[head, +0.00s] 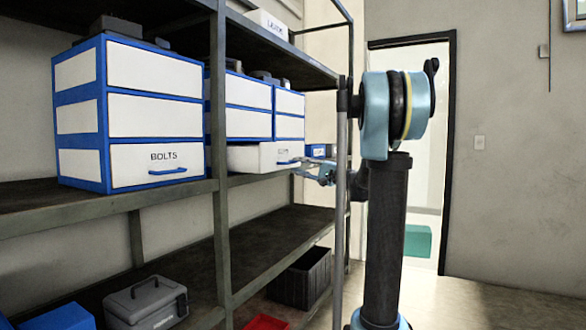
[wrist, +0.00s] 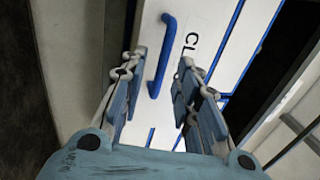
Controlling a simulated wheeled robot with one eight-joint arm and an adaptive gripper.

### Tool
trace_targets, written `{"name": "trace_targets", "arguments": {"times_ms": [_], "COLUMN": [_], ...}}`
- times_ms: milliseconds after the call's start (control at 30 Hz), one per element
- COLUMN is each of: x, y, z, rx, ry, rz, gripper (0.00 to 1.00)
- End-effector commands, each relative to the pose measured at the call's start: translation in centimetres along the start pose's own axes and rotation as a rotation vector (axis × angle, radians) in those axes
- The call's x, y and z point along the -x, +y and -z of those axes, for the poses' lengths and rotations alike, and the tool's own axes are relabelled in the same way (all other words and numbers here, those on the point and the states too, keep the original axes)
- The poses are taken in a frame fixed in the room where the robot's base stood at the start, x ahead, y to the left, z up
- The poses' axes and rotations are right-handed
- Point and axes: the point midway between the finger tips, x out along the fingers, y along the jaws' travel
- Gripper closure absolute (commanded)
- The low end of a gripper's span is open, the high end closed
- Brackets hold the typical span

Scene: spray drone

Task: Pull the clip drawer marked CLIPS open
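The clip drawer (head: 275,153) is white with a blue handle and seems to stand partly out from the lower part of its blue-and-white cabinet (head: 250,122). Its label is too small to read in the head view. In the wrist view the drawer front (wrist: 208,22) shows the letters "CL", the rest hidden by a finger. My gripper (head: 318,174) is at the drawer's front right in the head view. In the wrist view my gripper (wrist: 158,85) is open, its fingers apart on either side of the blue handle (wrist: 161,55), which lies ahead between them. I cannot tell whether they touch it.
A cabinet marked BOLTS (head: 155,140) stands left on the same shelf (head: 60,205). A shelf upright (head: 220,150) stands between the cabinets. Below are a grey case (head: 146,302) and a dark crate (head: 302,277). The doorway (head: 425,80) is behind my arm.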

Motion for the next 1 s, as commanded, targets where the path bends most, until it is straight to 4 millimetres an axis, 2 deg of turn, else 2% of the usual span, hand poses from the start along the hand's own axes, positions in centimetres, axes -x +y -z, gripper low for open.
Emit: {"name": "trace_targets", "arguments": {"times_ms": [200,400,600,1000], "x": [3.8,6.3,7.3,7.4], "y": [0.1,0.1,0.1,0.3], "z": [0.1,0.1,0.1,-0.2], "rx": [0.001,0.000,0.000,0.001], "ry": [0.003,0.002,0.001,-0.002], "rz": [-0.001,-0.001,-0.002,-0.009], "gripper": [0.70,0.70,0.70,0.70]}}
